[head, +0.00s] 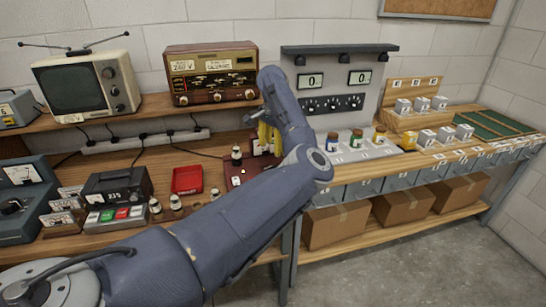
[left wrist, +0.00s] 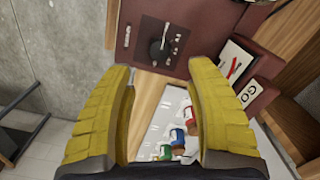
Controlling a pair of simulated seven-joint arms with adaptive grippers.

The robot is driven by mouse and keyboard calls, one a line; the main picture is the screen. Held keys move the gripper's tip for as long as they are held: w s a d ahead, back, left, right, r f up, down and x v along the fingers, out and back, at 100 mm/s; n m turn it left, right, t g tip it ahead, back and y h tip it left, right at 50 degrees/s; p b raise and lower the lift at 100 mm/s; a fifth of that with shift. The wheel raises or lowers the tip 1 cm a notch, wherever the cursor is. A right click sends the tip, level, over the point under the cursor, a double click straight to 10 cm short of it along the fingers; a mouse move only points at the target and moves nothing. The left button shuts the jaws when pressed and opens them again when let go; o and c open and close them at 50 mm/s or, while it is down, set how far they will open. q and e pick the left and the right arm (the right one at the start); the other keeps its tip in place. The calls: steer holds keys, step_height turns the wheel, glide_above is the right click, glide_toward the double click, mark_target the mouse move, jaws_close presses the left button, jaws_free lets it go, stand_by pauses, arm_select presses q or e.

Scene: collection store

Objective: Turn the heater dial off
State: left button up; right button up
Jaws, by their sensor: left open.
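The dial (left wrist: 160,47) is a black knob with a pale pointer on a dark red panel (left wrist: 188,18), with small white marks around it, in the left wrist view. The marks are too small to read. My left gripper (left wrist: 162,78) has yellow fingers spread apart, with the dial just beyond and between the fingertips, apparently untouched. In the head view the left gripper (head: 266,138) points down over a dark red unit (head: 238,179) on the bench, and my arm hides much of this unit. My right gripper is in neither view.
A dark red holder with cards (left wrist: 240,75) stands beside the panel. Coloured-label jars (left wrist: 164,152) show between the fingers. In the head view a red tray (head: 187,180) and small bottles (head: 176,203) stand left of the unit; a radio (head: 211,75) sits on the shelf behind.

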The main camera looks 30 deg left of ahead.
arm_select(q)
steer(key=shift+r, duration=1.3)
